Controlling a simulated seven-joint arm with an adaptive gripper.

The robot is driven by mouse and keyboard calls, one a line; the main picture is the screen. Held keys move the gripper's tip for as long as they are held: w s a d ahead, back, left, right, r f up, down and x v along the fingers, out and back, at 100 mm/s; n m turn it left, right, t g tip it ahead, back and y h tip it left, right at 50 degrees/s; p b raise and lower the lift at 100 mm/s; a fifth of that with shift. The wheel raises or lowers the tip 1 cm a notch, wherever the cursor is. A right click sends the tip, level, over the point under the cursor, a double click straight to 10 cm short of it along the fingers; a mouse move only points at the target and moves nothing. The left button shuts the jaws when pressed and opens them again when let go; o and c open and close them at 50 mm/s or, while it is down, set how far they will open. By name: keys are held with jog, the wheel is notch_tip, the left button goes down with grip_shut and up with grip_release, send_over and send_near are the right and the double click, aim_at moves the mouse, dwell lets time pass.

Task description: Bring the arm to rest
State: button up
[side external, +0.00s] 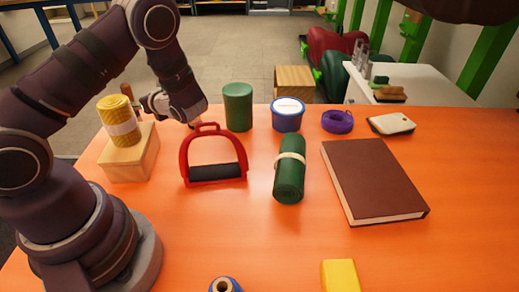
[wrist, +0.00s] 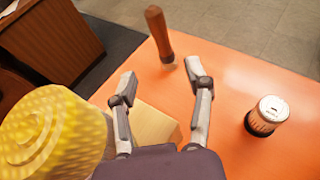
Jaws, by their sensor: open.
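My gripper (side external: 150,104) is near the table's far left, just right of a yellow roll on a wooden block. In the wrist view my gripper (wrist: 161,75) shows its two fingers spread apart with nothing between them. A brown handle-like piece (wrist: 158,34) stands just beyond the fingertips, apart from them as far as I can tell. It also shows in the side view (side external: 126,91), partly behind the roll.
The yellow roll (wrist: 45,140) and the wooden block (wrist: 153,124) are close to my fingers. A lidded can (wrist: 266,117) stands right. A red stirrup (side external: 213,153), green canister (side external: 238,107), green roll (side external: 289,180) and brown book (side external: 372,180) occupy the orange table (side external: 465,190).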

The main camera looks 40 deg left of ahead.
jog(key=s+d+r+n+t+h, duration=0.1)
jog(key=d+r+n+t+h, duration=0.1)
jog(key=d+r+n+h, duration=0.2)
jog(key=s+d+r+n+t+h, duration=0.1)
jog(key=s+d+r+n+h, duration=0.1)
jog(key=d+n+h, duration=0.3)
jog(key=s+d+r+n+t+h, duration=0.1)
jog(key=d+r+n+t+h, duration=0.1)
jog(key=d+r+n+h, duration=0.3)
jog(key=d+n, duration=0.4)
jog(key=d, duration=0.6)
jog(key=shift+s+r+t, duration=0.3)
jog(key=shift+s+r, duration=0.05)
jog(key=shift+s, duration=0.05)
